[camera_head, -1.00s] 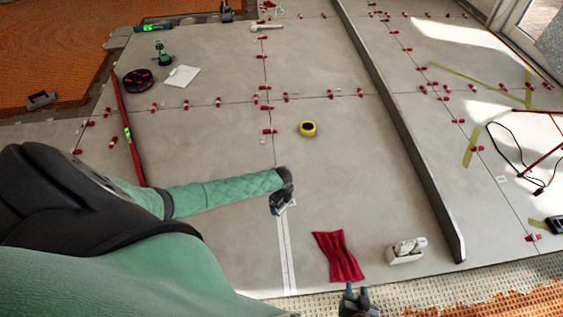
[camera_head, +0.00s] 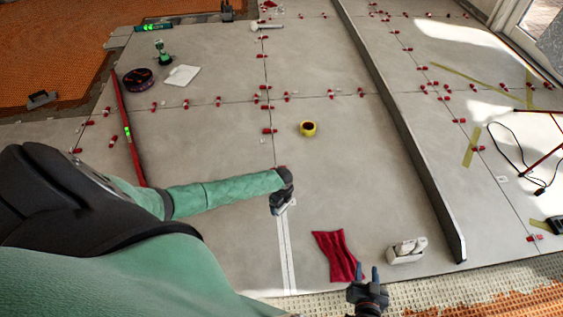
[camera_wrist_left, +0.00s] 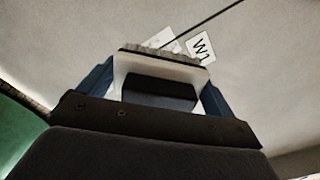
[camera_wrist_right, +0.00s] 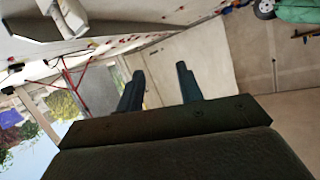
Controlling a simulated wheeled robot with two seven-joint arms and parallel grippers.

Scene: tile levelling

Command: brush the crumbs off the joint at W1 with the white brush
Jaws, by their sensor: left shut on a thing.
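My left gripper (camera_head: 280,203) is low over the joint between two grey tiles. In the left wrist view it is shut on the white brush (camera_wrist_left: 127,64), whose pale bristles point away from me. The W1 label (camera_wrist_left: 201,47) lies on the tile just beyond the bristles, and the dark joint (camera_wrist_left: 215,17) runs up to the right from there. I cannot tell whether the bristles touch the tile. I can make out no crumbs; the brush may hide them. My right gripper (camera_head: 367,273) is open and empty; its two fingers stand apart in the right wrist view (camera_wrist_right: 160,85).
A red cloth (camera_head: 338,255) and a white container (camera_head: 407,251) lie near the right gripper. A long dark straightedge (camera_head: 405,140) crosses the floor at right. Red clips (camera_head: 269,131) line the joints. The tile between them is mostly clear.

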